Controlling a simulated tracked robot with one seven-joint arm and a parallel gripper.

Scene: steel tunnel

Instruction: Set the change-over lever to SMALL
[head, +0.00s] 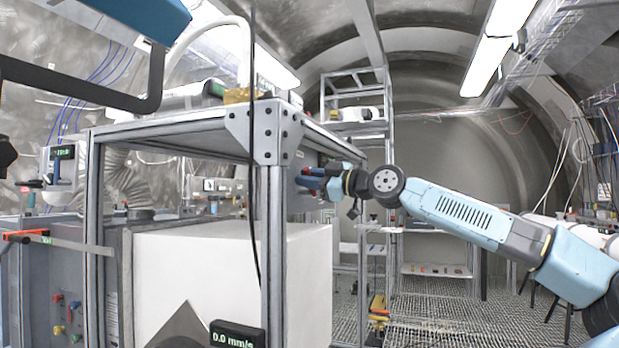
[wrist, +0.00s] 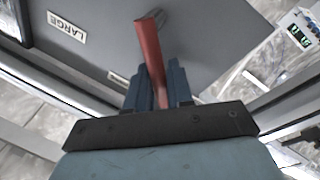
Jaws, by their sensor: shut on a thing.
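The red change-over lever (wrist: 150,48) stands out from a grey panel (wrist: 205,30) in the wrist view. The two blue fingers of my gripper (wrist: 159,84) are shut on it, one on each side. A LARGE label (wrist: 67,26) is on the panel to the left of the lever. No readable SMALL label shows. In the head view my gripper (head: 312,181) is at the right side of the metal frame, with a bit of red at its fingers. The lever's foot and the panel are mostly hidden there.
A metal frame post (head: 270,200) stands close left of my gripper, with a white box (head: 205,270) behind it. A display (head: 237,335) reads 0.0 mm/s. A shelf rack (head: 360,110) stands further back. The grated floor (head: 450,310) at right looks mostly clear.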

